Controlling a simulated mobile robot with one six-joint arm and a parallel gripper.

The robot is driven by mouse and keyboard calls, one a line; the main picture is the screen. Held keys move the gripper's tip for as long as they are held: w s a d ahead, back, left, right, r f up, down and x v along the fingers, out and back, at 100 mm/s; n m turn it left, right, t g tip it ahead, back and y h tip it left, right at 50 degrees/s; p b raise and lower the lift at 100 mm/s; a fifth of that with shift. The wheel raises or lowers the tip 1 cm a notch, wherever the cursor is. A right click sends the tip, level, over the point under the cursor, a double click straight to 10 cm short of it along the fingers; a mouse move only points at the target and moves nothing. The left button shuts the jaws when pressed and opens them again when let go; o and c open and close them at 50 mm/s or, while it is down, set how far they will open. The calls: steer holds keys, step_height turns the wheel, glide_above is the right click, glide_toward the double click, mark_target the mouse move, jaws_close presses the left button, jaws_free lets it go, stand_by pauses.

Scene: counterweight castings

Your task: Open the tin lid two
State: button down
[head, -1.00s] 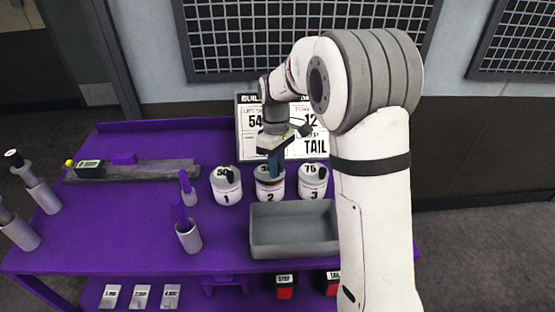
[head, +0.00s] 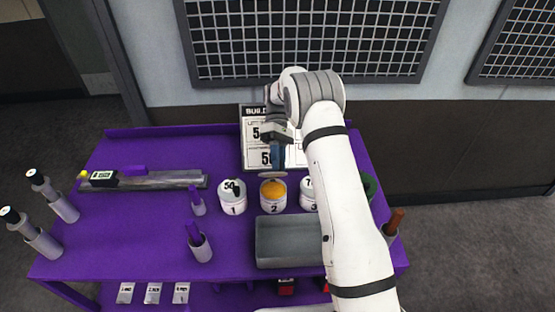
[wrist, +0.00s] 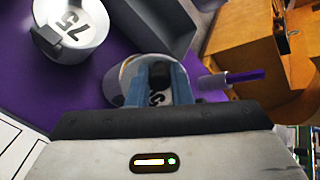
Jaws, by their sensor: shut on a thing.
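Tin two (head: 273,197) is a white can marked 2 in the middle of the row on the purple table. It is uncovered, and orange-yellow contents show inside. My gripper (head: 277,168) has blue fingers, shut on the lid of tin two (head: 272,175). The lid is a pale disc held just above the tin's back rim, apart from it. In the wrist view the lid (wrist: 121,85) lies beyond the fingers, with its dark handle between them. Its marking is mostly hidden.
Lidded tin one (head: 232,198) stands to the left and tin three (head: 307,194) to the right, partly behind my arm. A grey tray (head: 285,246) sits in front. A sign board (head: 253,135) stands behind. The table's left middle has free room.

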steer(key=shift+w+g, duration=0.3)
steer(key=shift+w, duration=0.05)
stand_by(0.3)
steer(key=c, duration=1.3)
jaws_free()
